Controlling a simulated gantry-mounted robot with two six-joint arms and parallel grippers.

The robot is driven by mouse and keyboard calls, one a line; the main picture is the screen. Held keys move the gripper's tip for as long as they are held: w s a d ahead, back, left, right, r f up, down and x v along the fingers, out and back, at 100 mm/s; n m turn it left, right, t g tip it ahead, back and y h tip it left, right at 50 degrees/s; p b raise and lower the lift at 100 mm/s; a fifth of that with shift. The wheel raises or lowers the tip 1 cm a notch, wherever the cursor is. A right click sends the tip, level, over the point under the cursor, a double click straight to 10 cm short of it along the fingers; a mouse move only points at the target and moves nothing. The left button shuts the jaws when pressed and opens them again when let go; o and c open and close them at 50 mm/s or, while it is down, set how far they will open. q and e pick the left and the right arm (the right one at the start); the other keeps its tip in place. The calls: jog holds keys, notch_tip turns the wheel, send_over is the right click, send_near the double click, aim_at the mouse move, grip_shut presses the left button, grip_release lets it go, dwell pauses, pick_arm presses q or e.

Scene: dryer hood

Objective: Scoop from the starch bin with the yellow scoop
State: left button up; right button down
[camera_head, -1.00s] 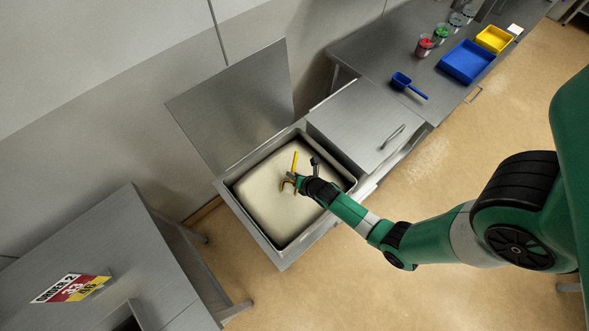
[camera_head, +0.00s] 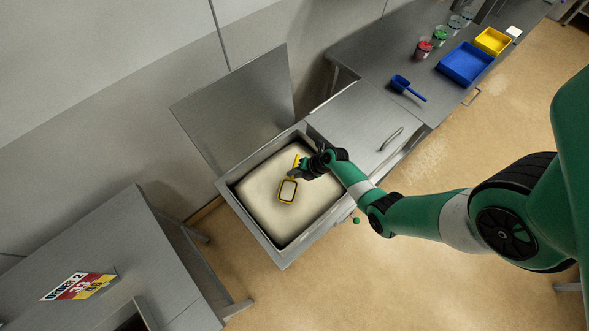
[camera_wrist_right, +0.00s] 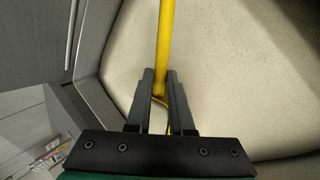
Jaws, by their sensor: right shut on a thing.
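The starch bin (camera_head: 274,246) is an open steel bin with its lid raised at the back, filled with pale starch (camera_head: 257,198). The starch also shows in the right wrist view (camera_wrist_right: 240,70). The yellow scoop (camera_head: 280,196) is over the starch, its open bowl facing up toward the head camera. Starch-coloured material shows inside the bowl, but I cannot tell whether it is a load. My right gripper (camera_head: 296,173) is shut on the scoop's yellow handle (camera_wrist_right: 165,50), which runs between the fingers in the right wrist view. My left gripper is not in view.
A closed steel lid (camera_head: 355,120) with a handle adjoins the bin at right. A blue scoop (camera_head: 408,87), a blue tray (camera_head: 466,62), a yellow tray (camera_head: 493,41) and several jars stand on the counter behind. A steel table (camera_head: 110,245) with a sign (camera_head: 78,287) is at lower left.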

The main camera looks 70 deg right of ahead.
notch_tip(320, 180, up, 11)
jog(key=d+p, duration=0.1)
jog(key=p, duration=0.9)
jog(key=shift+f, duration=0.2)
